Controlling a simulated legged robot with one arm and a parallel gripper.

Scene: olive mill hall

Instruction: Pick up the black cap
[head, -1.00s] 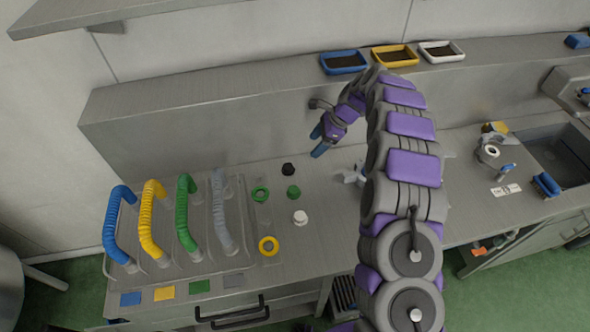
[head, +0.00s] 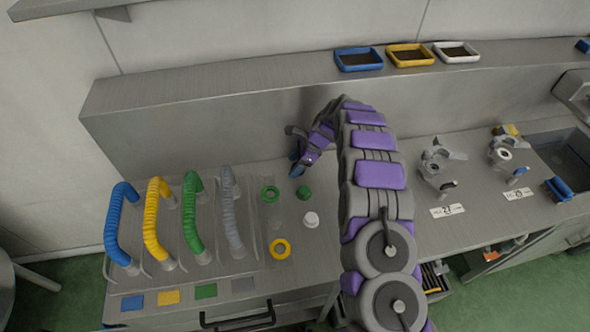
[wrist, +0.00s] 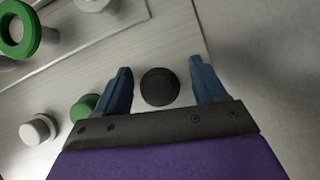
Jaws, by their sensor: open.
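The black cap (wrist: 160,87) stands on the grey metal bench top, between the two blue fingers of my gripper (wrist: 162,88) in the wrist view. The fingers are apart, with a gap on each side of the cap, and do not touch it. How high the fingertips are above the bench is hard to tell. In the head view my gripper (head: 300,164) is low over the bench near the back wall panel, and it hides the black cap there.
A green cap (head: 303,192), a white cap (head: 311,219), a green ring (head: 270,193) and a yellow ring (head: 281,249) lie close by. A rack of coloured hoses (head: 153,222) stands left. Trays (head: 359,60) sit on the back ledge. A metal fitting (head: 437,170) stands right.

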